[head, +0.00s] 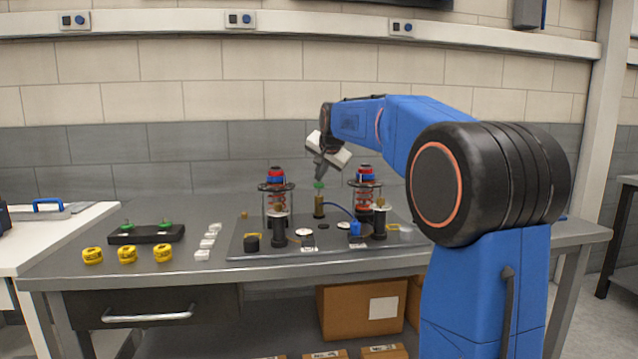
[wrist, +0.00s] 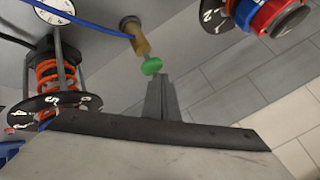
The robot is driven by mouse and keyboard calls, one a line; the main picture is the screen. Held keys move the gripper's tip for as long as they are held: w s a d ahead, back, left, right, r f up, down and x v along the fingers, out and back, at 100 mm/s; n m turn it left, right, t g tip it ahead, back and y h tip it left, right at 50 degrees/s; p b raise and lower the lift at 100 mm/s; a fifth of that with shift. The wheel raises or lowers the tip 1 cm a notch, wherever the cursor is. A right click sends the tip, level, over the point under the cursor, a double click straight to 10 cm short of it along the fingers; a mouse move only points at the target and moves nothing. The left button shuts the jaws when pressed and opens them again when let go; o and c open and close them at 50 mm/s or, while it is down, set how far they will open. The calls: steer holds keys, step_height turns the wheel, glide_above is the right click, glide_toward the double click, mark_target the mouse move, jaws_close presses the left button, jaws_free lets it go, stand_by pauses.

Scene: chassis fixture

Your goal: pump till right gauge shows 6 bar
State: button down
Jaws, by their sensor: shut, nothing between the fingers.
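The pump looks like a brass cylinder (head: 319,207) with a green knob (head: 319,185) on top, standing mid-plate. The green knob also shows in the wrist view (wrist: 151,66). My gripper (head: 320,178) is shut and empty, its fingertips close by the knob; I cannot tell whether they touch it. A blue hose (head: 340,210) runs from the pump to the right side. A right-hand spring unit (head: 365,186) and a left-hand one (head: 276,188) carry numbered black discs. A white dial (wrist: 55,10) shows in the wrist view; its reading is too small to tell.
The grey base plate (head: 245,250) lies on the metal bench (head: 60,262). Several yellow rings (head: 127,254), a black block (head: 147,235) with green knobs and pale small blocks (head: 207,240) stand left of the plate. A tiled wall (head: 220,100) rises behind.

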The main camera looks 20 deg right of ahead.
steer(key=shift+f, duration=0.75)
stand_by(1.0)
steer(key=shift+r, duration=1.65)
steer(key=shift+r, duration=2.55)
steer(key=n, duration=0.3)
glide_toward(320, 184)
steer(key=s+a+f, duration=0.1)
steer(key=s+a, duration=0.4)
steer(key=s+a+f+n+g, duration=0.1)
steer(key=s+a+f+n, duration=0.1)
steer(key=s+f, duration=0.55)
steer(key=s+a+f+n+g+y, duration=0.1)
steer(key=s+a+f, duration=0.25)
steer(key=s, duration=0.65)
steer(key=s+a+f+n+g, duration=0.1)
steer(key=s+a+f+n, duration=0.1)
steer(key=s+f, duration=0.5)
steer(key=s+a+f+n+g, duration=0.1)
steer(key=s+f+n, duration=0.2)
steer(key=s+f, duration=0.9)
steer(key=s, duration=0.2)
steer(key=shift+s+a+f+y, duration=0.2)
steer(key=shift+s+f+y, duration=0.1)
steer(key=shift+s, duration=0.05)
